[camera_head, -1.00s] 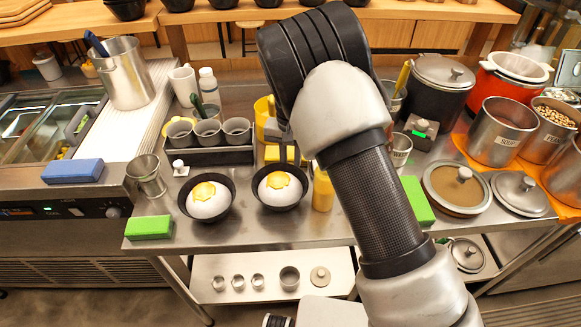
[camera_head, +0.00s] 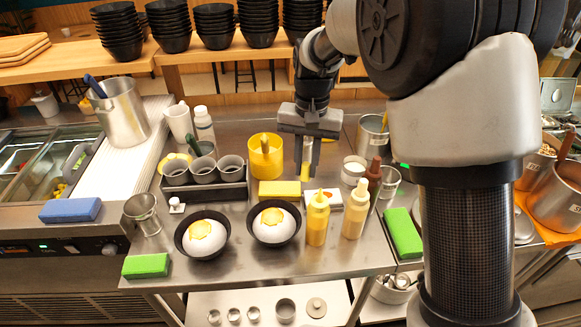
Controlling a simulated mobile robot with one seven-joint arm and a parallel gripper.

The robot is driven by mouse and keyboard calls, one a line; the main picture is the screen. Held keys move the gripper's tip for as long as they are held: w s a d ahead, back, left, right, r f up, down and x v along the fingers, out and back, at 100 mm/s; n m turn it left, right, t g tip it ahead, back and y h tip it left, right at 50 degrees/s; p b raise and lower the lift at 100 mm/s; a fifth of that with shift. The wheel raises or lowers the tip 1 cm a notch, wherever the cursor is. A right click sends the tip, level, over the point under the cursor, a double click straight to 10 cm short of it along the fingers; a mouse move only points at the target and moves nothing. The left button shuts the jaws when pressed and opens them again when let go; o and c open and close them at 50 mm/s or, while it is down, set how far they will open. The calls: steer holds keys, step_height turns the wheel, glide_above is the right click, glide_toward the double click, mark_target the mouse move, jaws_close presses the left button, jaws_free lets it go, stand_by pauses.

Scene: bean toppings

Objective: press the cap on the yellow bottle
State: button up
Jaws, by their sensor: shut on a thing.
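The yellow bottle (camera_head: 317,222) stands upright near the front of the steel counter, right of the two black bowls. A narrow yellow top shows on it; I cannot tell whether this is a seated cap. My gripper (camera_head: 307,168) points down behind and above the bottle, fingers close together. A small yellow piece (camera_head: 306,173) shows between the fingertips, and the gripper is shut on it. I cannot tell for certain that it is the cap. The gripper appears apart from the bottle.
A cream bottle (camera_head: 355,212) and a brown bottle (camera_head: 373,176) stand close on the right. A yellow sponge (camera_head: 279,190) and yellow container (camera_head: 265,157) are left of the gripper. Black bowls (camera_head: 203,235) (camera_head: 274,222) hold white mounds with yellow toppings. A green sponge (camera_head: 403,233) lies at right.

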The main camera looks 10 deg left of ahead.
steer(key=s+d+r, duration=0.1)
steer(key=r, duration=0.1)
steer(key=s+d+r+p, duration=0.1)
steer(key=s+d+r, duration=0.1)
steer(key=d+r, duration=0.1)
steer(key=shift+s+r, duration=0.3)
steer(key=shift+s, duration=0.1)
steer(key=shift+f+b, duration=1.3)
steer(key=shift+f, duration=0.55)
steer(key=shift+f, duration=0.25)
steer(key=shift+f+b, duration=0.9)
steer(key=shift+f, duration=0.4)
steer(key=shift+f, duration=0.15)
steer(key=shift+f, duration=0.35)
steer(key=shift+f+b, duration=0.2)
steer(key=shift+b, duration=0.15)
